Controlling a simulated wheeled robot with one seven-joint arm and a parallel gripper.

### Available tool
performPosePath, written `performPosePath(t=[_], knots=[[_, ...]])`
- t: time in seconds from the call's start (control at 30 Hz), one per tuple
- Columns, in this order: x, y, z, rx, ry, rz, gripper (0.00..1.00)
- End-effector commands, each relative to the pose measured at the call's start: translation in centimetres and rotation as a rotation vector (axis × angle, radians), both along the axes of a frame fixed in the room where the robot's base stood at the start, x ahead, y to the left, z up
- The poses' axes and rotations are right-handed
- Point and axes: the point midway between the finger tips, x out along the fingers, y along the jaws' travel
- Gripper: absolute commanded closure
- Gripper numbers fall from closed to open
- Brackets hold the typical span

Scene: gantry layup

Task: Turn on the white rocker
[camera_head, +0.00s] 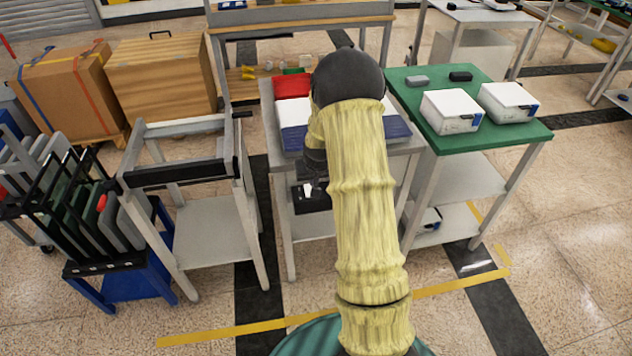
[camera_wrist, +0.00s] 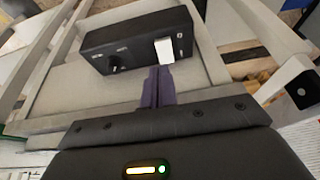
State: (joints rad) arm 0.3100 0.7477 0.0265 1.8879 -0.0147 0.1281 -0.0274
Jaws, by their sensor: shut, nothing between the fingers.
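The white rocker (camera_wrist: 165,50) sits on the face of a black control box (camera_wrist: 128,38), near the box's right end in the wrist view. A black knob (camera_wrist: 115,63) is on the same face, to the left. My gripper (camera_wrist: 159,72) is shut and empty, its fingertips just below the rocker in the picture; I cannot tell whether they touch it. In the head view the black box (camera_head: 318,203) is on the front of the middle table, with the rocker (camera_head: 307,190) showing small and white. My arm hides part of the table, and my gripper (camera_head: 316,176) is mostly dark there.
A green-topped table (camera_head: 520,135) with two white boxes stands to the right. A grey empty frame stand (camera_head: 215,235) and a rack of panels (camera_head: 75,215) are to the left. A red bin (camera_head: 292,84) sits on the middle table. Floor in front is clear.

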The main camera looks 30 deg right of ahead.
Motion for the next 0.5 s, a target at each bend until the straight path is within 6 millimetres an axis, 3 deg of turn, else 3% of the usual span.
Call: performPosePath(t=[0.3,0.5], knots=[[-2.2,0.0,5.3,-0.001,-0.003,-0.009,1.00],[-2.9,0.1,6.5,0.001,-0.001,-0.010,1.00]])
